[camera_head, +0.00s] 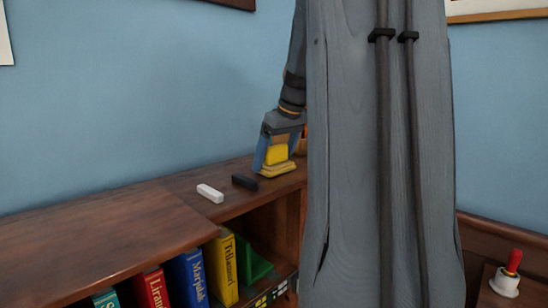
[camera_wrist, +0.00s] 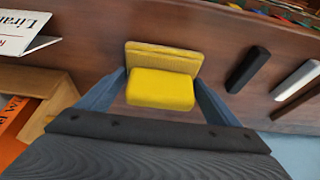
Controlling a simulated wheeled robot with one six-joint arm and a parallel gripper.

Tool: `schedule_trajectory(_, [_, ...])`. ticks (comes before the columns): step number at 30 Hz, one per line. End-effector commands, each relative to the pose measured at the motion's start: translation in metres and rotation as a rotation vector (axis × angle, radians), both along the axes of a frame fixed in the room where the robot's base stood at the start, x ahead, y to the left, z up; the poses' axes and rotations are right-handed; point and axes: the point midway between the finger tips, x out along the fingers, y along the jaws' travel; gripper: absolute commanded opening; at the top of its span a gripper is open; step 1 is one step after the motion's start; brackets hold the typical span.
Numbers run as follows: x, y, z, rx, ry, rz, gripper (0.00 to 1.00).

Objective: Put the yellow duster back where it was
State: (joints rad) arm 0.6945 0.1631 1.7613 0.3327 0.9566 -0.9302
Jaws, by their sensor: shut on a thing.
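The yellow duster (camera_head: 276,155) is between the fingers of my gripper (camera_head: 277,152) at the far end of the bookcase top. In the wrist view the duster (camera_wrist: 161,88) shows as a bright yellow block with a duller yellow slab at its far side. My gripper (camera_wrist: 160,90) is shut on it, with one blue-grey finger on each side. The duster's lower edge is at or just above the wood; I cannot tell whether it touches.
A black block (camera_head: 244,182) and a white block (camera_head: 210,193) lie left of the duster on the bookcase top (camera_head: 100,225). Several books, including a yellow one (camera_head: 221,268), stand below. A wooden holder (camera_wrist: 50,100) is nearby. A red-handled bell (camera_head: 508,275) stands at right.

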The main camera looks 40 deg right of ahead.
Motion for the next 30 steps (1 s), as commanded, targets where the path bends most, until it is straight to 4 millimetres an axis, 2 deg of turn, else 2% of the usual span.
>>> schedule_trajectory(10, [0.0,0.0,-0.003,-0.001,-0.001,0.0,0.65])
schedule_trajectory(11, [0.0,0.0,-0.003,-0.001,-0.001,0.0,0.89])
schedule_trajectory(13, [0.0,0.0,-0.003,-0.001,-0.001,0.001,1.0])
schedule_trajectory(23, [0.0,0.0,0.003,-0.002,-0.002,0.0,1.0])
schedule_trajectory(26, [-0.005,-0.001,0.014,-0.003,-0.003,0.0,1.0])
schedule_trajectory(30, [-0.015,-0.002,0.039,-0.005,-0.004,0.0,1.0])
